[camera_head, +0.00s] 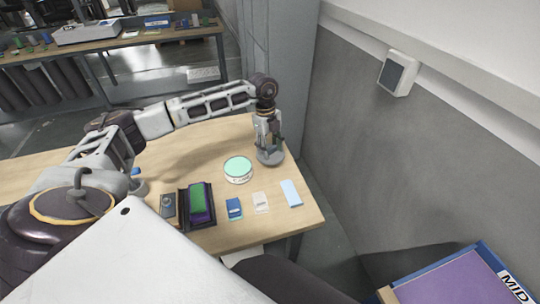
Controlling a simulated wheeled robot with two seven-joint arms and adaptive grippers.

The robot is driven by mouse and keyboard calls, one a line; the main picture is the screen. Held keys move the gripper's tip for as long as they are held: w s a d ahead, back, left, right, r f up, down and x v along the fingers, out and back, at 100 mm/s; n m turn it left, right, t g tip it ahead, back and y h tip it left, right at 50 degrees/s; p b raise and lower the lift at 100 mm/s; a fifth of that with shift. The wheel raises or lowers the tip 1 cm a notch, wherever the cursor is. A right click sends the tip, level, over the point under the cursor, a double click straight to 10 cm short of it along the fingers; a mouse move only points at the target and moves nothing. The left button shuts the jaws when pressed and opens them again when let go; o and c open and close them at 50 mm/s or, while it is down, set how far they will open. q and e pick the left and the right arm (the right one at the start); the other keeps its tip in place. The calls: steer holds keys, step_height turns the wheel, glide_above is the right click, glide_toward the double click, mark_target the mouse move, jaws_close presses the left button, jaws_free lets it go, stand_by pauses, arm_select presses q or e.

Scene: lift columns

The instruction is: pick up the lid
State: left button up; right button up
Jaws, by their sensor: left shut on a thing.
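A grey round lid (271,157) is at the far right part of the wooden table, at the fingertips of my left gripper (268,145). The left gripper points down and is shut on the lid. I cannot tell whether the lid still touches the table. A round white tin (238,180) with a mint-green top stands just left of the lid, apart from it. My right gripper is not in view.
On the wooden table (295,224) lie a black tray with a green and purple block (201,198), a blue packet (234,209), a pale packet (261,202) and a light blue block (291,193). A grey pillar (282,60) and wall stand close behind and right.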

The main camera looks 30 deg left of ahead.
mark_target(271, 149)
arm_select(q)
step_height(271, 149, up, 4)
steer(key=shift+f, duration=0.2)
steer(key=shift+r, duration=0.15)
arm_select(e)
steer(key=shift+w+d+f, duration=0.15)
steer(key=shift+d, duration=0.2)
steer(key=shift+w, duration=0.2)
arm_select(q)
steer(key=shift+s, duration=0.1)
